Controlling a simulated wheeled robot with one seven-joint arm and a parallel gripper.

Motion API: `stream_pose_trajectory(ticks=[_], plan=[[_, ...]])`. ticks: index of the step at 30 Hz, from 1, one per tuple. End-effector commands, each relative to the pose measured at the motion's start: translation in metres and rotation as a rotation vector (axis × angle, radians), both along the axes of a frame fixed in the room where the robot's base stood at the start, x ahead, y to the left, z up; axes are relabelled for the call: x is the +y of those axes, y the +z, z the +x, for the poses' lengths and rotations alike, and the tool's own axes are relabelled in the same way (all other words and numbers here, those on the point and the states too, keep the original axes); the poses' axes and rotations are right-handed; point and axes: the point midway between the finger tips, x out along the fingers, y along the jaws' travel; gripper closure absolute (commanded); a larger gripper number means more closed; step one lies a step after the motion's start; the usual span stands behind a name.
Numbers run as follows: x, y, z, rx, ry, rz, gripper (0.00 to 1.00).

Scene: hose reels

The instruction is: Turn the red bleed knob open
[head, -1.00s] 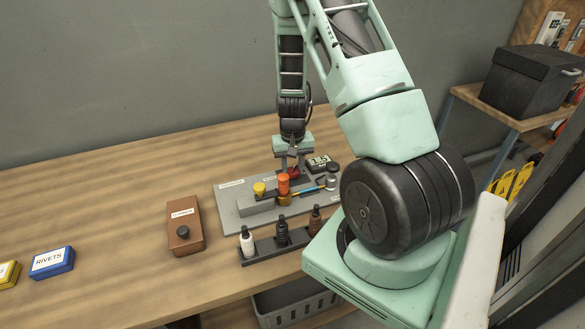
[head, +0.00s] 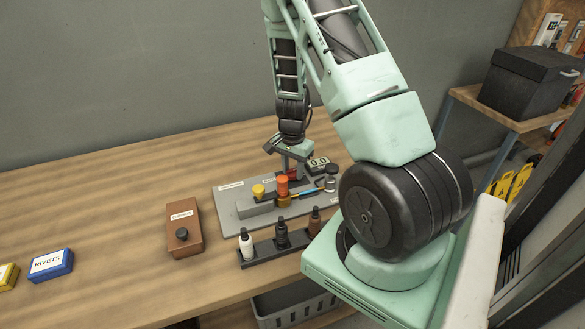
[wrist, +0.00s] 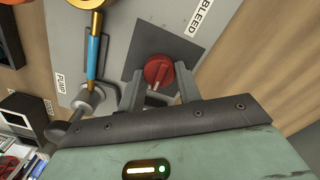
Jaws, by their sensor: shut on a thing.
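The red bleed knob (wrist: 158,70) sits on a dark square patch beside the BLEED label (wrist: 201,18) in the wrist view. My gripper (wrist: 160,84) reaches over it with one finger on each side and is shut on the knob's raised grip. In the head view my gripper (head: 290,164) is low over the back of the grey plate (head: 230,206), and only a little red of the knob (head: 293,174) shows behind the fittings. The knob's lower part is hidden by my fingers.
Near the knob stand an orange cap (head: 282,184), a yellow cap (head: 258,190), a blue line (head: 308,191) and a small display (head: 318,163). A bottle rack (head: 283,247) and a brown box (head: 184,232) stand in front. The table's left middle is clear.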

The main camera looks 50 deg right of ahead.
Motion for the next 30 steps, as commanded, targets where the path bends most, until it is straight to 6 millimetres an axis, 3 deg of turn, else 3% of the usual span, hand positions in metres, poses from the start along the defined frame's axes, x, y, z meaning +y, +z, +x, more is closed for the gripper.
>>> stream_pose_trajectory(ticks=[20, 21, 23, 30], plan=[[-0.0013, 0.0013, 0.0011, -0.004, -0.06, -0.003, 0.89], [-0.0013, 0.0013, 0.0011, -0.004, -0.06, -0.003, 0.58], [-0.0012, 0.0012, 0.001, -0.003, -0.06, -0.003, 0.44], [-0.0006, 0.0006, 0.0003, -0.002, -0.058, -0.001, 0.44]])
